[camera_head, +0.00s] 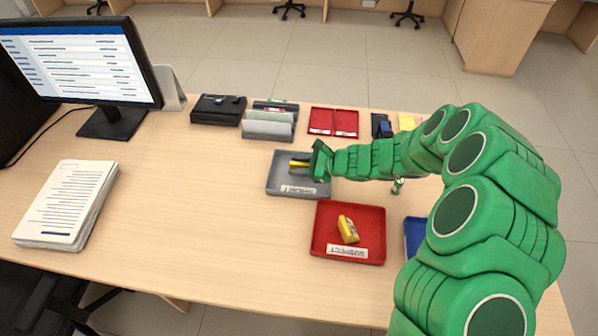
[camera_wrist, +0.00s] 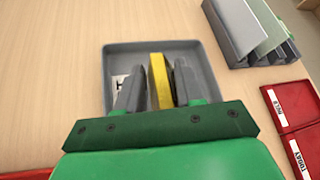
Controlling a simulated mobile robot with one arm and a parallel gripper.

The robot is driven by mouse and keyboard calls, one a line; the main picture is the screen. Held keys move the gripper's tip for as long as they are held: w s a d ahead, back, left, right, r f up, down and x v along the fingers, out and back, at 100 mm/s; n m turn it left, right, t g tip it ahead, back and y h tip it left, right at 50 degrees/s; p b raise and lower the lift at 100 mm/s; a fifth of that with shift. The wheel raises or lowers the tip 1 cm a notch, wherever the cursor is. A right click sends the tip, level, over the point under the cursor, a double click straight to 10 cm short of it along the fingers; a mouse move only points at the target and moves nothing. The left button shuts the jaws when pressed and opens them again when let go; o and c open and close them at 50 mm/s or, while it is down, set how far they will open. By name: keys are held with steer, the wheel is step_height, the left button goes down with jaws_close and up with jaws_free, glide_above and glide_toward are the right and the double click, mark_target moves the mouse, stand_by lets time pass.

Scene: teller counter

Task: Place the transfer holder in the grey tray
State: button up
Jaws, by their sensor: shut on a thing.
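The grey tray (camera_head: 281,173) lies near the middle of the counter, with a white label on its front side. In the wrist view the tray (camera_wrist: 207,75) lies under and beyond my fingers. My gripper (camera_head: 303,163) is over the tray, shut on the transfer holder (camera_wrist: 159,80), a thin yellow piece standing on edge between the two grey fingers. The holder also shows as a small yellow strip in the head view (camera_head: 297,164). Its lower edge is hidden, so I cannot tell whether it touches the tray floor.
A red tray (camera_head: 325,248) with a yellow block (camera_head: 348,229) sits in front. A blue tray (camera_head: 412,232) is partly behind my arm. A grey sorter (camera_head: 267,129), black box (camera_head: 218,109) and red pads (camera_head: 333,122) stand behind. Paper stack (camera_head: 68,203) and monitor are left; counter between is clear.

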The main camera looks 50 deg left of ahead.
steer(key=shift+w+a+f, duration=0.1)
steer(key=shift+a+f, duration=0.05)
steer(key=shift+f, duration=1.55)
steer(key=o, duration=1.1)
steer(key=shift+c, duration=0.2)
